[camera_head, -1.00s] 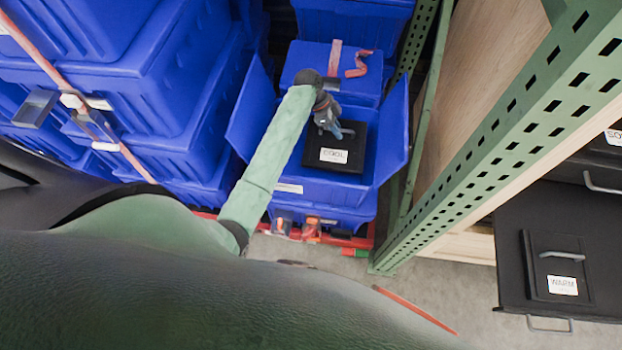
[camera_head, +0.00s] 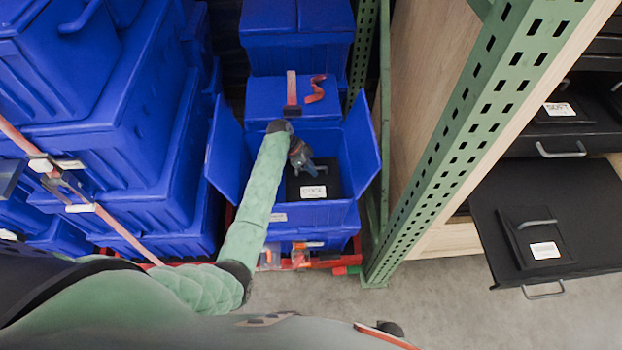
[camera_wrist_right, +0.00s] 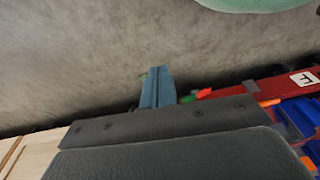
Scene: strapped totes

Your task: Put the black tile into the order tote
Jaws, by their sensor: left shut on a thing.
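The black tile (camera_head: 330,180) has a white label reading COOL and a grey handle. It lies at or in the opening of the blue order tote (camera_head: 362,145), whose flaps stand open; I cannot tell whether it touches the tote's bottom. My left gripper (camera_head: 312,169) reaches into the tote from above and is shut on the tile's handle. My right gripper shows in the right wrist view (camera_wrist_right: 157,86); its blue-grey fingers are together with nothing between them, over the grey floor.
Stacked blue totes (camera_head: 120,110) with an orange strap stand at the left. A green perforated rack post (camera_head: 460,140) rises right of the tote. A pulled-out black drawer (camera_head: 490,215) holds another labelled black tile (camera_head: 535,237). Bare floor (camera_head: 450,300) lies in front.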

